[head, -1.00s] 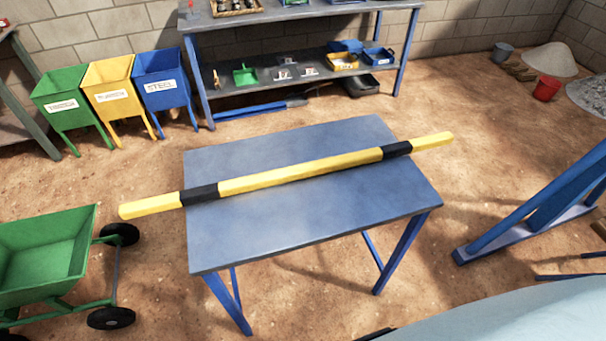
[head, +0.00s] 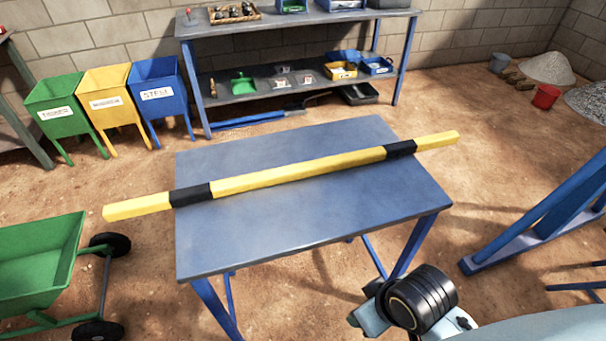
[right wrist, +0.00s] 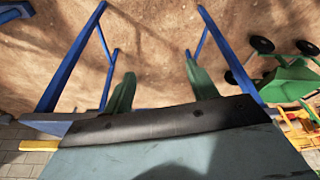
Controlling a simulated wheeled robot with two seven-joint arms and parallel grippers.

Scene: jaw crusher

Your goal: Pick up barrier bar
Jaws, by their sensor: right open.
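The barrier bar (head: 290,172), yellow with two black bands, lies diagonally across the blue table (head: 330,225). Both its ends overhang the tabletop. In the right wrist view a short yellow piece (right wrist: 32,145), apparently one bar end, shows at the left edge; the rest is hidden behind my gripper. My right arm enters the head view at the lower right, beside the table's front right leg; its gripper is not visible there. In the right wrist view my right gripper (right wrist: 162,82) has its two fingers wide apart with nothing between them, only floor beyond. My left gripper is not in view.
A green cart (head: 40,260) stands left of the table. Green, yellow and blue bins (head: 160,95) and a shelf bench (head: 300,85) line the back wall. A blue frame (head: 540,215) stands at right. Open floor surrounds the table.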

